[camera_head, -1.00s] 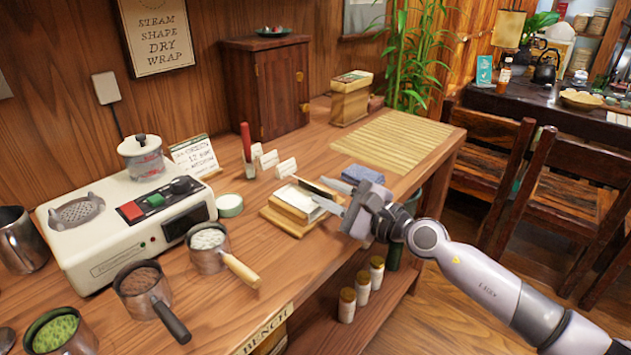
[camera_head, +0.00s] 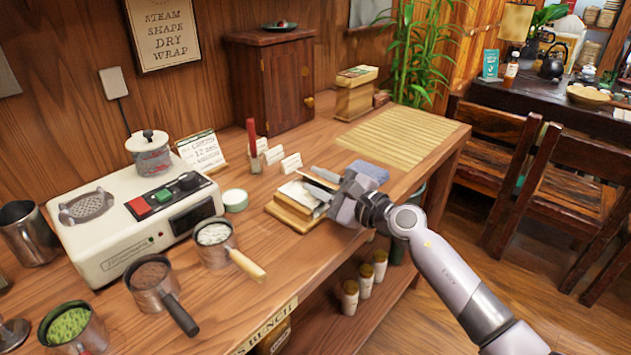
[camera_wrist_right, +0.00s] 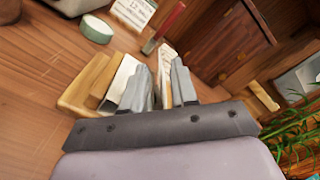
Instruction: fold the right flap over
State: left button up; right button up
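A low wooden stand (camera_head: 291,221) on the bench holds a pale block or wrapper (camera_head: 298,194), with an upright thin flap (camera_head: 317,181) at its far right side. The stand also shows in the right wrist view (camera_wrist_right: 77,97). My right gripper (camera_head: 322,186) reaches in from the right, with one finger on each side of the flap. In the right wrist view the pale, thin flap (camera_wrist_right: 165,72) stands between the fingertips (camera_wrist_right: 160,78). I cannot tell whether they press on it. My left gripper is out of view.
Small white cards (camera_head: 291,163), a holder with a red-handled tool (camera_head: 252,140) and a round tin (camera_head: 235,199) stand behind and left. A slatted mat (camera_head: 400,138) lies bare at the back right.

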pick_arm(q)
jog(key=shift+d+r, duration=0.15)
pick_arm(e)
jog(key=shift+w+a, duration=0.4)
jog(key=shift+a, duration=0.05)
grip_shut()
jog(key=shift+s+a+f+n+b, duration=0.15)
jog(key=shift+f+n+b, duration=0.45)
jog(key=shift+b, duration=0.65)
jog(key=shift+n+b, duration=0.35)
jog(key=shift+n, duration=0.05)
jog(key=shift+s+n, duration=0.1)
jog(key=shift+n, duration=0.2)
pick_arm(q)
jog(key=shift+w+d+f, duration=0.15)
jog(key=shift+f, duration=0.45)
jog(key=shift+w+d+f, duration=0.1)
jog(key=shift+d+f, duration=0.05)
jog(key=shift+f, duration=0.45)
pick_arm(e)
jog(key=shift+a, duration=0.1)
